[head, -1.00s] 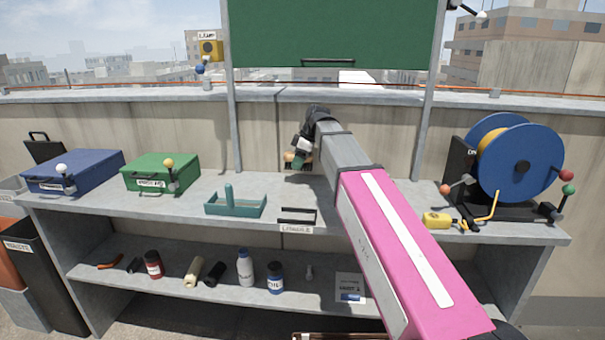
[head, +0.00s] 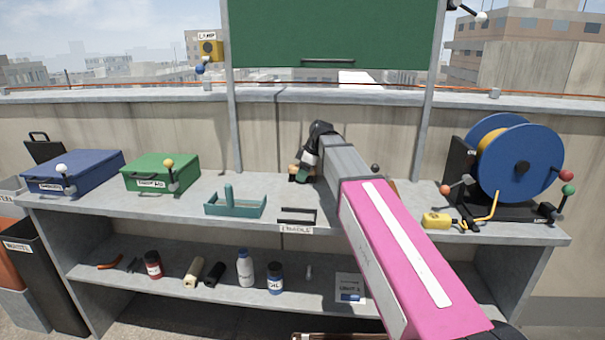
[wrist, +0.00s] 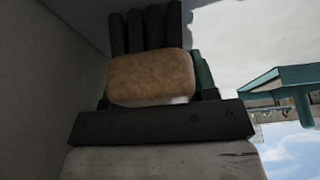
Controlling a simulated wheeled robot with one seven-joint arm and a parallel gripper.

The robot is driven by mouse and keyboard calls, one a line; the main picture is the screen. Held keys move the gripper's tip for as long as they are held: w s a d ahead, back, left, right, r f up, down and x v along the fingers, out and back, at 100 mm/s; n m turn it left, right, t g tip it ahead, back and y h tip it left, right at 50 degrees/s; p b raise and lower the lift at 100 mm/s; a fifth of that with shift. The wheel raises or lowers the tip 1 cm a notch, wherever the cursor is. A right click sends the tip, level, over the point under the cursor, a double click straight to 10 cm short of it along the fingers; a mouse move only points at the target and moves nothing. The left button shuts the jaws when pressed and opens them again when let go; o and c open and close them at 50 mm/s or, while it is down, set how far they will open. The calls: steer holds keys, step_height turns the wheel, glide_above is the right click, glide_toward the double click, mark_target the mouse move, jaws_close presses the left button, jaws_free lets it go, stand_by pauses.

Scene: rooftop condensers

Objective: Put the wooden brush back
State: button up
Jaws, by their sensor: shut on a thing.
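My gripper (head: 301,172) is near the back of the bench top, close to the wall, at the end of my pink and grey arm. It is shut on the wooden brush (wrist: 150,78), a tan rounded block in the wrist view. Several dark upright strips stand beyond the block there; I cannot tell bristles from fingers. In the head view only a small tan bit of the brush (head: 293,170) shows beside the gripper. I cannot tell whether the brush touches the bench.
A teal caddy (head: 236,209) stands left of the holder. Green (head: 160,173) and blue (head: 72,171) cases are further left. A blue reel (head: 520,160) and a yellow tool (head: 437,220) are at right. My arm hides part of the bench. Bottles line the lower shelf.

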steer(key=o, duration=0.9)
steer(key=shift+v, duration=3.85)
